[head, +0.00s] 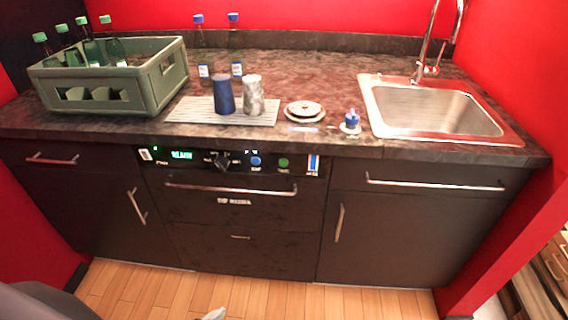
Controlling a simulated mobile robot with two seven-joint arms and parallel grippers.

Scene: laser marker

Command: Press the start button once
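The control panel (200,159) is a dark strip along the top of the built-in appliance under the counter. It has a lit green display (181,155), a dark knob (222,161), a blue round button (255,161) and a green round button (283,162). The small labels by the buttons are too blurred to read, so I cannot tell which is the start button.
A green crate (160,82) with bottles, a mat (190,110) with two cups, small plates (304,109) and a sink (440,108) are on the counter (320,75). A handle bar (230,190) runs below the panel. The space before the panel is clear.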

